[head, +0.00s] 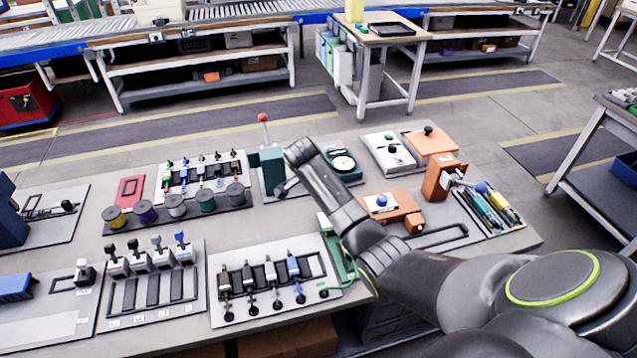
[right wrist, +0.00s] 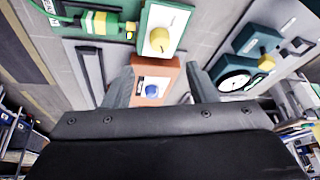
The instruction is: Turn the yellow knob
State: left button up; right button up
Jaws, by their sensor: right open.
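In the right wrist view, a yellow knob (right wrist: 160,40) sits on a pale plate on a green box (right wrist: 158,14), just beyond my fingertips. A second yellow knob (right wrist: 266,63) is on a teal gauge unit (right wrist: 248,48) to the right. My right gripper (right wrist: 159,70) is open with nothing gripped, its fingers apart from the first knob. In the head view, part of the green box (head: 334,233) shows beside my right arm, which hides its knob. The gauge unit shows behind the arm (head: 344,163). My left gripper is out of view.
An orange box with a blue knob (right wrist: 151,90) appears between my fingers; I cannot tell the height gap. A green connector with a cable (right wrist: 100,22) lies left of the green box. Slider panels (head: 265,282), colored spools (head: 176,206) and a red-tipped lever (head: 263,118) crowd the table.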

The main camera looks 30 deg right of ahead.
jog(key=v, duration=0.7)
jog(key=shift+r, duration=0.35)
